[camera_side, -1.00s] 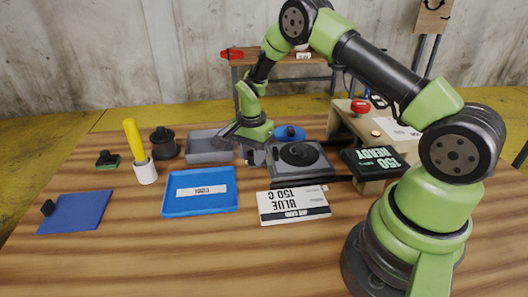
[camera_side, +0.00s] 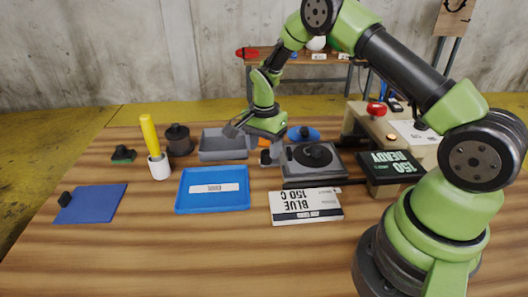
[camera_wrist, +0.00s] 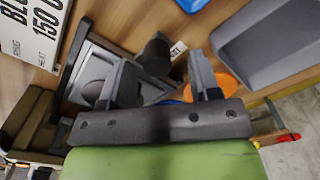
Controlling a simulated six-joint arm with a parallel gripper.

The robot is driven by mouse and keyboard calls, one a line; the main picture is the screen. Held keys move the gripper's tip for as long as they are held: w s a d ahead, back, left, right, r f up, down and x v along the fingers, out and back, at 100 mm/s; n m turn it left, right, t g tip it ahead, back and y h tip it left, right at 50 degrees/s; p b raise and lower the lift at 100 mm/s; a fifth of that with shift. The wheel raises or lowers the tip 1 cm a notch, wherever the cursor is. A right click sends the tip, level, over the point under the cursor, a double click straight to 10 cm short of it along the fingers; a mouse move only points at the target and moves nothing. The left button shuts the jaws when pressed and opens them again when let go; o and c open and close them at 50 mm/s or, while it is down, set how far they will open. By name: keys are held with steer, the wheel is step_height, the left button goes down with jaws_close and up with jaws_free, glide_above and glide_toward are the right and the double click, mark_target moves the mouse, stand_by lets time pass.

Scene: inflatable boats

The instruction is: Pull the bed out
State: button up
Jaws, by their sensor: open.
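The bed (camera_side: 312,157) is a grey square plate on dark rails, with a dark round piece on top. It lies left of the press (camera_side: 405,125). A grey handle-like knob (camera_side: 270,156) stands at its left side. In the wrist view the bed (camera_wrist: 92,72) is at left, partly hidden by a finger, and the dark knob (camera_wrist: 156,52) shows beyond the gap between the fingers. My gripper (camera_side: 250,132) is open and empty above the knob's left side; its fingers also show in the wrist view (camera_wrist: 162,82). I see no contact with the knob.
A card reading BLUE 150 C (camera_side: 305,206) lies in front of the bed, near the 150 READY display (camera_side: 391,163). A blue tray (camera_side: 213,203), a grey bin (camera_side: 224,155) and a yellow-handled tool (camera_side: 150,135) stand left. A blue disc (camera_side: 303,132) is behind.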

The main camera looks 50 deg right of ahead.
step_height(320, 180, up, 8)
steer(key=shift+f, duration=0.15)
stand_by(0.3)
steer(key=s+a+r+n+t, duration=0.2)
steer(key=s+a+r+n, duration=0.15)
steer(key=r, duration=0.45)
steer(key=s+a+r+n+t, duration=0.1)
steer(key=s+a+r+n, duration=0.1)
steer(key=s+r, duration=0.4)
steer(key=s+a+r+n+t+y, duration=0.1)
steer(key=s+a+r+n+t, duration=0.1)
steer(key=s, duration=0.4)
steer(key=s+a+r+n+t+y, duration=0.1)
steer(key=s+a+r+n+t, duration=0.1)
steer(key=s+n, duration=0.3)
steer(key=s+a, duration=0.1)
steer(key=s, duration=0.1)
steer(key=shift+s+r, duration=0.15)
steer(key=shift+s, duration=0.15)
steer(key=shift+c, duration=0.5)
